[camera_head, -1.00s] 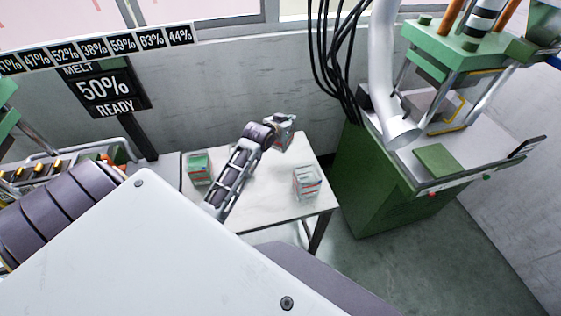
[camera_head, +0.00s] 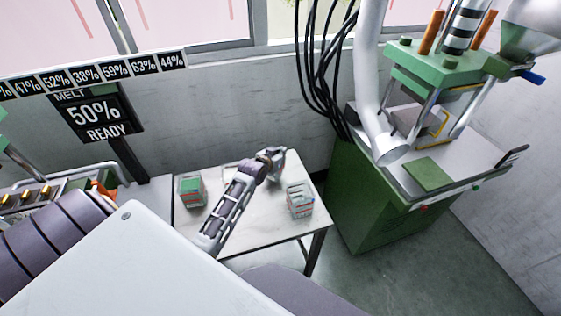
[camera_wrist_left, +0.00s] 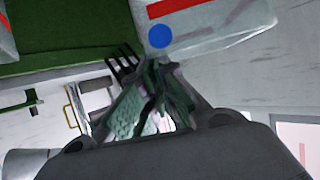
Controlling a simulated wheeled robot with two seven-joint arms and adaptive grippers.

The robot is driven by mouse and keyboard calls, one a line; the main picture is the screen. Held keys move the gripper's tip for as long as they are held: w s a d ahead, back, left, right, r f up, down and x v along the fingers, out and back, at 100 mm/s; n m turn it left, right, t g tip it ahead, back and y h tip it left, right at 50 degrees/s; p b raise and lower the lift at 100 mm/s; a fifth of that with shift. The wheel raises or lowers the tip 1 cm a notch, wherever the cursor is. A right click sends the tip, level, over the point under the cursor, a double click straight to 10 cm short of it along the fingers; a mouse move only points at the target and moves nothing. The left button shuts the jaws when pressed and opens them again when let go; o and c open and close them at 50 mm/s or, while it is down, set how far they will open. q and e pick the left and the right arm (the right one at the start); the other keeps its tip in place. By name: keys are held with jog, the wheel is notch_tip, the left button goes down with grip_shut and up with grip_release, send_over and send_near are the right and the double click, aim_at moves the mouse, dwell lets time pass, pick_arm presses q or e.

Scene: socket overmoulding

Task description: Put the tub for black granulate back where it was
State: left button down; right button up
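In the head view my left gripper (camera_head: 276,155) is over the back right part of the white table (camera_head: 245,238), small and partly turned away. In the left wrist view its two green-padded fingers (camera_wrist_left: 156,85) converge with a narrow gap. A pale tub (camera_wrist_left: 215,25) with a red band and a blue dot is close by at their tips; I cannot tell whether they grip it. In the head view a tub with a green top (camera_head: 192,191) stands on the table's left, and a pale, red-marked tub (camera_head: 300,200) on its right. I cannot tell which is for black granulate.
A green machine (camera_head: 370,200) with a thick pale pipe (camera_head: 372,90) stands right of the table. Black cables (camera_head: 325,80) hang at the wall. A sign reading 50% (camera_head: 95,113) stands at the left. The table's front middle looks clear.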

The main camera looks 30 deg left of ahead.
dwell(0.3)
pick_arm(q)
jog(key=shift+f, duration=1.9)
jog(key=c, duration=1.6)
grip_release()
jog(key=shift+f, duration=0.1)
jog(key=shift+c, duration=0.2)
jog(key=shift+s, duration=0.1)
jog(key=v, duration=1.2)
